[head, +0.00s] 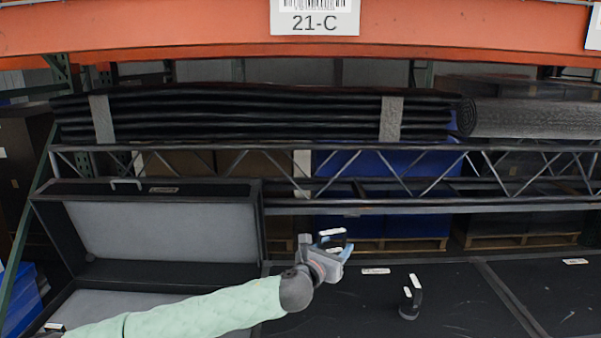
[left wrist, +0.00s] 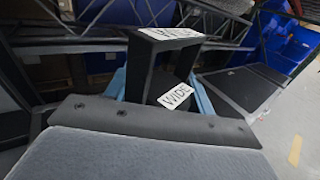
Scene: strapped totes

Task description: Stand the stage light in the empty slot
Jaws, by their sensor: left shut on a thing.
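My left gripper (head: 338,249) is shut on a small black stage light (head: 332,241) with white labels and holds it above the black case tops. In the left wrist view the light (left wrist: 138,85) shows as a black, frame-like body with two white labels reading WIDE. Blue fingers (left wrist: 160,92) show on either side of it. A similar black piece with white labels (head: 408,302) stands on the black surface to the right. I cannot make out a clear empty slot. My right gripper is not in view.
An open black case (head: 160,228) with grey lining stands at the left. Black tops (head: 345,305) fill the front right. Behind are a metal truss (head: 340,172), strapped black cloth (head: 250,115) and an orange beam (head: 180,33). The air around the gripper looks clear.

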